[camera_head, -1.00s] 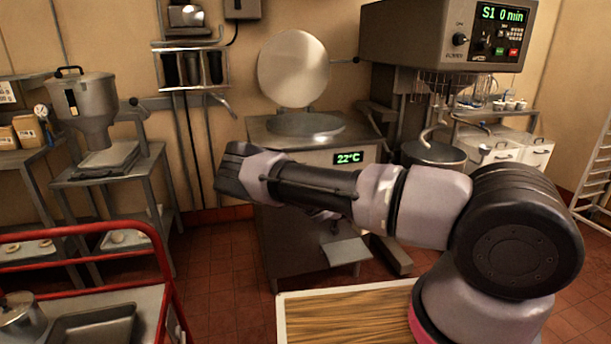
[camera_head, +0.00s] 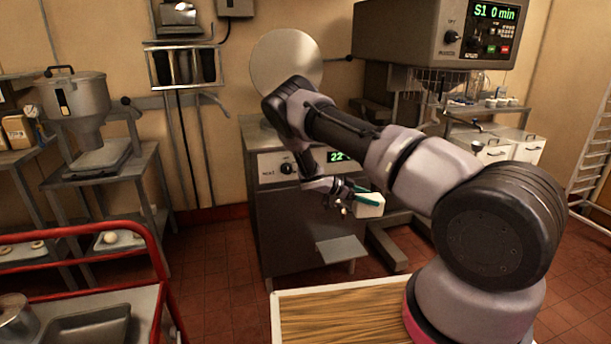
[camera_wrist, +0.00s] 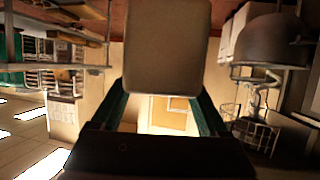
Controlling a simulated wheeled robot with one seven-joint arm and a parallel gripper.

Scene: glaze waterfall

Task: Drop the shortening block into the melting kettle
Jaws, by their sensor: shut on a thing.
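The pale shortening block (camera_head: 369,206) is held between the green fingers of my gripper (camera_head: 358,196), in front of the kettle's cabinet. In the wrist view the block (camera_wrist: 167,45) fills the upper middle, between the two fingers (camera_wrist: 167,105). The melting kettle is a steel cabinet (camera_head: 290,215) with a knob and a green temperature display. Its round lid (camera_head: 272,62) stands raised at the back. My arm hides the kettle's opening in the head view. The block is below the level of the kettle's top and apart from it.
A red-railed cart (camera_head: 150,240) with a steel pan stands at the front left. A steel hopper (camera_head: 75,105) sits on a table at left. A wood-topped surface (camera_head: 340,315) lies near my base.

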